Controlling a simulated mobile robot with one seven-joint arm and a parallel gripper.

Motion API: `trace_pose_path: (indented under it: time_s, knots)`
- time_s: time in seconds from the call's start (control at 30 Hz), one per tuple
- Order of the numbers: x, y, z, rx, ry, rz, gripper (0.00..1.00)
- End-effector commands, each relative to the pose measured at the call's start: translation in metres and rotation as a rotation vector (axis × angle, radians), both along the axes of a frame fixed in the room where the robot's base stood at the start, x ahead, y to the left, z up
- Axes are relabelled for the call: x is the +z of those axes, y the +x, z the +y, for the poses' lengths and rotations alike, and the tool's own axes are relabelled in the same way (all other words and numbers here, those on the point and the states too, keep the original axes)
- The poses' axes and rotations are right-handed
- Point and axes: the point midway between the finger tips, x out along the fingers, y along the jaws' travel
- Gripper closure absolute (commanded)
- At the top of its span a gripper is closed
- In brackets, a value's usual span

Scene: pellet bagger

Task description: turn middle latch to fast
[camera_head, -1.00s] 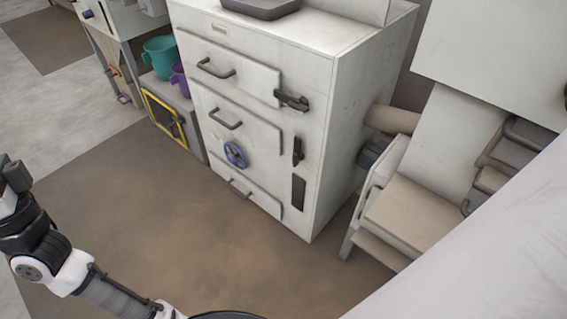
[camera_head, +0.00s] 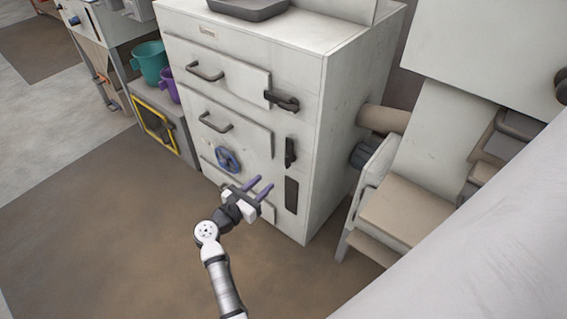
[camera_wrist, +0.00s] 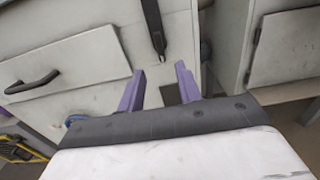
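The middle latch (camera_head: 290,152) is a dark handle standing upright on the cabinet front, right of the middle panel. In the wrist view the middle latch (camera_wrist: 154,28) runs down from the top edge, beyond my fingertips. My gripper (camera_head: 262,182) is open and empty, with two purple fingers apart, in front of the cabinet's lower part and below and left of the latch. The wrist view shows my gripper (camera_wrist: 158,72) with a clear gap between the fingers. The latch is not between them. No "fast" marking is readable.
The upper latch (camera_head: 282,101) lies about level. A dark plate (camera_head: 292,194) sits below the middle latch. A blue handwheel (camera_head: 228,160) and a middle panel handle (camera_head: 215,123) stick out to the left. A beige machine (camera_head: 405,210) stands right; floor in front is clear.

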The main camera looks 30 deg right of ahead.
Motion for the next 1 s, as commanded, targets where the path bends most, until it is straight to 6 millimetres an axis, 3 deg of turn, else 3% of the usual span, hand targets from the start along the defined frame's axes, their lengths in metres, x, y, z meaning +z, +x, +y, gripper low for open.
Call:
trace_pose_path:
  time_s: [0.3,0.5,0.7,1.0]
  knots:
    - [0.002,0.021,-0.066,-0.002,-0.002,0.0,0.65]
    - [0.002,0.031,-0.095,0.0,-0.002,0.0,0.65]
    - [0.001,0.035,-0.108,0.002,-0.003,0.001,0.65]
    - [0.001,0.036,-0.108,0.002,-0.002,0.0,0.68]
